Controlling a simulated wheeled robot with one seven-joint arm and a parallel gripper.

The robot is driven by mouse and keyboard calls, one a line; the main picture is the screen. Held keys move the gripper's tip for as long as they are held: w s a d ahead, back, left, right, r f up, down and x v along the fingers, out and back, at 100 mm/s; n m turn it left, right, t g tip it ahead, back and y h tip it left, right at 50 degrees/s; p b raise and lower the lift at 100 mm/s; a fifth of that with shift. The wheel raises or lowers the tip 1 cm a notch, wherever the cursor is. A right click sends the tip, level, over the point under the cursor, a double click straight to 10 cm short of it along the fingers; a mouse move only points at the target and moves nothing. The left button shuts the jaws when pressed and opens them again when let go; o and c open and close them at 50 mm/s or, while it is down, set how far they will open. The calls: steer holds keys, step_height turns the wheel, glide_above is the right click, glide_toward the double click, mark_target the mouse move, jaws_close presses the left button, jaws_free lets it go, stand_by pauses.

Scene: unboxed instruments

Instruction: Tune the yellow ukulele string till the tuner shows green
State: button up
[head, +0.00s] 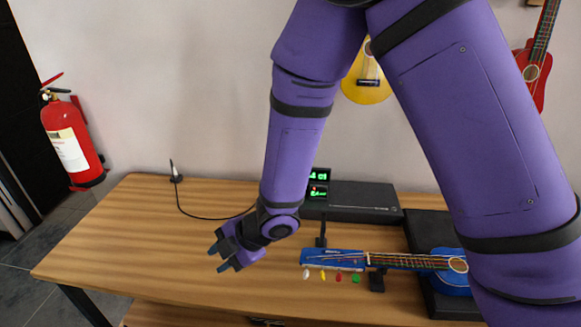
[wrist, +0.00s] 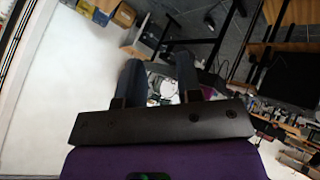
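A blue ukulele (head: 328,256) lies on the table with its headstock toward the left. Its pegs along the near edge of the headstock are white, yellow, red and green; the yellow peg (head: 323,275) is second from the left. A small dark display device (head: 318,191), apparently the tuner, shows green lit characters too small to read, and my arm partly hides it. My gripper (head: 220,251) is left of the headstock, above the table, apart from the pegs. Its fingers stand apart and are empty in the wrist view (wrist: 160,90).
A long black box (head: 360,200) lies at the table's back. A black case (head: 428,232) lies under the ukulele's body. A thin black stand (head: 175,172) with a cable is at the back left. The left of the wooden table (head: 110,245) is clear. A fire extinguisher (head: 72,145) hangs on the wall.

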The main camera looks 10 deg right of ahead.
steer(key=w+d+r+m+t+h, duration=0.2)
steer(key=w+d+r+m, duration=0.2)
steer(key=d+r, duration=0.4)
steer(key=w+d+r+m+t+h, duration=0.2)
steer(key=w+d+r+m+t, duration=0.1)
steer(key=d+r, duration=0.4)
steer(key=shift+w+d+r+m+h, duration=0.4)
steer(key=shift+w+d+m, duration=0.4)
steer(key=shift+m, duration=0.2)
steer(key=shift+t, duration=0.3)
